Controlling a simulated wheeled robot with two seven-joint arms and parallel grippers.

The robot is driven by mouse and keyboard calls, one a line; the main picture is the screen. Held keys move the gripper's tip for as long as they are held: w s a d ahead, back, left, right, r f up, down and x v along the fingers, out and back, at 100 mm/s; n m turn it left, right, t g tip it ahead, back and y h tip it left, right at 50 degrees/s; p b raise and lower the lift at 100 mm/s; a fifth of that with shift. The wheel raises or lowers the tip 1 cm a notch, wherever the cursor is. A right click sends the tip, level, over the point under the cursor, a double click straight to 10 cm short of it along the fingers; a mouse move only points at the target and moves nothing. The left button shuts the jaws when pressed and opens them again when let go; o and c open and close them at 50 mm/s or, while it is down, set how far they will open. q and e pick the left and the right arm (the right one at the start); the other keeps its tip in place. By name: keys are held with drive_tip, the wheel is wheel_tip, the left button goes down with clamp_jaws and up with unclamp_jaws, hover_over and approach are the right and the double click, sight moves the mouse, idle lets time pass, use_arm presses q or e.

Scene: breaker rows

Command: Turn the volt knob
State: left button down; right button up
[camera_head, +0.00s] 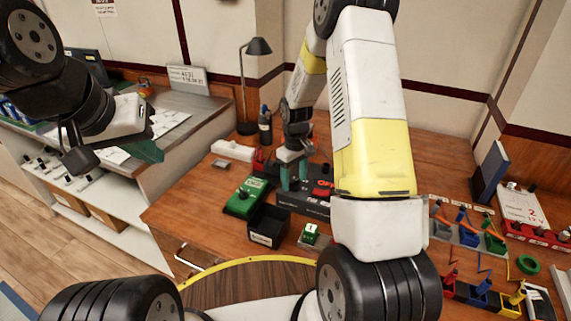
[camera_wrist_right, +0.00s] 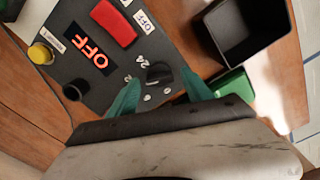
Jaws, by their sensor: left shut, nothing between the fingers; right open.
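A dark control panel (camera_head: 312,203) with a red lit OFF display (camera_head: 323,187) lies on the wooden bench. In the right wrist view a black pointer knob (camera_wrist_right: 158,73) with small white number marks around it sits on the panel (camera_wrist_right: 100,70). I take it for the volt knob. My right gripper (camera_head: 294,178) is over the panel, teal fingers pointing down. In its wrist view the open fingertips (camera_wrist_right: 160,80) stand either side of the knob; contact cannot be told. My left gripper (camera_head: 148,150) is shut and empty, far left, away from the panel.
An open black bin (camera_head: 268,225) and a green device (camera_head: 245,196) stand close by.

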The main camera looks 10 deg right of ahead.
clamp_jaws()
drive_tip(key=shift+m, duration=0.3)
drive_tip(key=m, duration=0.4)
drive_tip(key=shift+m, duration=0.3)
drive_tip(key=m, duration=0.4)
drive_tip(key=shift+r+m, duration=0.1)
drive_tip(key=shift+m, duration=0.2)
idle(0.3)
unclamp_jaws()
